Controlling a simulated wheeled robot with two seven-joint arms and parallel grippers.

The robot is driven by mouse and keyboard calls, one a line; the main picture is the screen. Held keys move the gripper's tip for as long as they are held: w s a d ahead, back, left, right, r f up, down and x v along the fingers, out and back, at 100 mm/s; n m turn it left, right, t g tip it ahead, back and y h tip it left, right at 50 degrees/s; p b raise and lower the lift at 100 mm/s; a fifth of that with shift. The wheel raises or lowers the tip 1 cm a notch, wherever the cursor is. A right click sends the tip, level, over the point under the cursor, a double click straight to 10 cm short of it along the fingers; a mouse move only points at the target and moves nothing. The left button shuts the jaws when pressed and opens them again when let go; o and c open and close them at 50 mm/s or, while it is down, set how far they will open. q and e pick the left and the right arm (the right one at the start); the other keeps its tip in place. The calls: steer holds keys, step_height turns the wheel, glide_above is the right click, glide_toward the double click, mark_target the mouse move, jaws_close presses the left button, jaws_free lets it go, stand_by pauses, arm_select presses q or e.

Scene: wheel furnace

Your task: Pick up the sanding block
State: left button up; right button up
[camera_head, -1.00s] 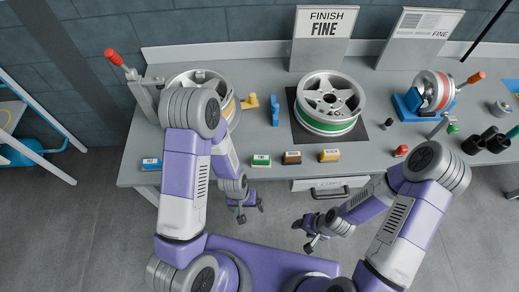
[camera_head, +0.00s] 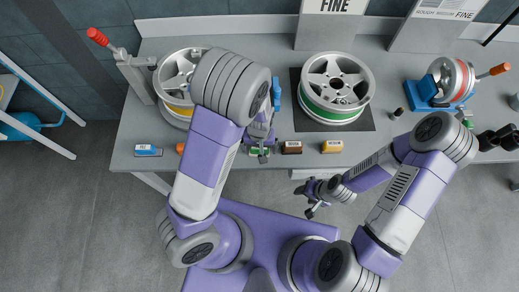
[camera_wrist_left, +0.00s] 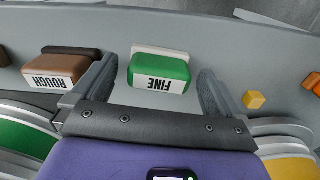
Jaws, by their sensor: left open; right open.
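The green sanding block (camera_wrist_left: 158,72) has a white face marked FINE. It lies on the bench between the two spread fingers of my left gripper (camera_wrist_left: 158,68), with a gap to each finger. In the head view the left gripper (camera_head: 260,152) is over the bench's front edge and largely covers this green block. A brown block (camera_head: 291,147), marked ROUGH in the wrist view (camera_wrist_left: 60,70), and a yellow block (camera_head: 332,146) lie to its right. A blue block (camera_head: 148,150) lies far left. My right gripper (camera_head: 315,203) is open and empty, in front of the bench.
A wheel with a green band (camera_head: 333,90) sits on a dark mat behind the blocks. A wheel with a yellow band (camera_head: 176,75) is at the left, partly behind my arm. A blue stand (camera_head: 428,95) is at the right. A sign reading FINE (camera_head: 333,8) stands behind.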

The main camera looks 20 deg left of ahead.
arm_select(q)
step_height(320, 180, down, 3)
steer(key=shift+w+r, duration=0.1)
steer(key=shift+w, duration=0.05)
steer(key=c, duration=1)
step_height(320, 180, up, 10)
steer(key=p, duration=0.2)
steer(key=shift+p, duration=0.35)
steer(key=shift+c, duration=0.2)
steer(key=o, duration=0.6)
steer(key=c, duration=0.4)
steer(key=w+a+m+b, duration=0.2)
steer(key=w+a, duration=0.2)
steer(key=a, duration=0.3)
